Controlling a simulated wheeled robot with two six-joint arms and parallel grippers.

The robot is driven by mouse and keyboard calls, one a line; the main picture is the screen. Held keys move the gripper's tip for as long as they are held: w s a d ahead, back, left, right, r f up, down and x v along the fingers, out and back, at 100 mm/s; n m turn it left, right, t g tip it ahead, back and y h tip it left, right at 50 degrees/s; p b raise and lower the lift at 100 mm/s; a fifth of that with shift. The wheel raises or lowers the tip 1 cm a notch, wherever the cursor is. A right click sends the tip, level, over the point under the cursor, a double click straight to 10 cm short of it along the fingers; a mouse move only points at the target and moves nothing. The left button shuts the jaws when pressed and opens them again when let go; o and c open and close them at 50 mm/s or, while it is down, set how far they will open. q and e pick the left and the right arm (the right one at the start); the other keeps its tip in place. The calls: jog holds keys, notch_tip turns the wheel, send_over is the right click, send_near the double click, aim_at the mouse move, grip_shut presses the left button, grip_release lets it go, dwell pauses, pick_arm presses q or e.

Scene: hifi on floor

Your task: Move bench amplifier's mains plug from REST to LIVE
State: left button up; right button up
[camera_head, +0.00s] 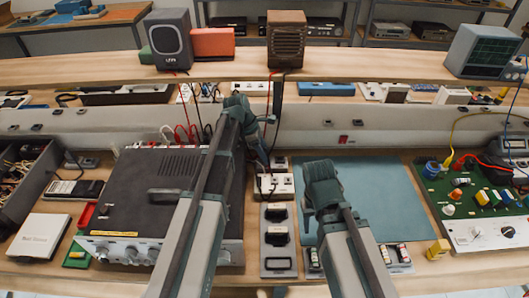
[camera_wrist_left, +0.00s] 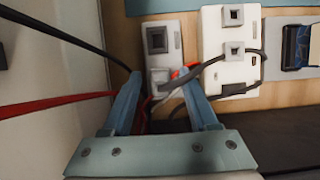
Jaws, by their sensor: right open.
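The bench amplifier (camera_head: 160,190) is a dark-topped box left of centre in the head view. Beside it stand a white two-socket block (camera_head: 277,187) and a small grey socket unit (camera_head: 280,163). The left wrist view shows the white block (camera_wrist_left: 231,18) and grey unit (camera_wrist_left: 157,39) closer. My left gripper (camera_wrist_left: 160,76) has its fingertips apart at the grey unit's lower end, around a pale plug-like piece; whether they touch it is unclear. A dark cable runs from there toward the white block. My right gripper (camera_head: 311,212) is open over the blue mat's near-left edge. REST and LIVE labels are unreadable.
The blue mat (camera_head: 375,190) is mostly clear. A grey switch plate (camera_head: 278,248) lies near the front edge, and a green board (camera_head: 470,200) with parts lies right. Red and black leads (camera_wrist_left: 50,104) cross beside my left gripper. A shelf (camera_head: 350,68) spans the back.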

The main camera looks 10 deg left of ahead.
pick_arm(q)
jog(key=shift+r, duration=0.1)
pick_arm(e)
jog(key=shift+r, duration=0.15)
pick_arm(q)
jog(key=p+v, duration=1.2)
jog(key=v, duration=0.1)
jog(key=shift+a+r+p, duration=0.15)
jog(key=shift+r+p, duration=0.15)
jog(key=shift+p, duration=0.1)
pick_arm(e)
notch_tip(320, 180, up, 12)
jog(key=shift+r, duration=0.25)
jog(key=shift+r, duration=0.1)
pick_arm(q)
notch_tip(320, 180, up, 5)
jog(key=p, duration=0.5)
pick_arm(e)
notch_tip(320, 180, up, 5)
jog(key=shift+f, duration=0.1)
pick_arm(q)
jog(key=shift+s, duration=0.1)
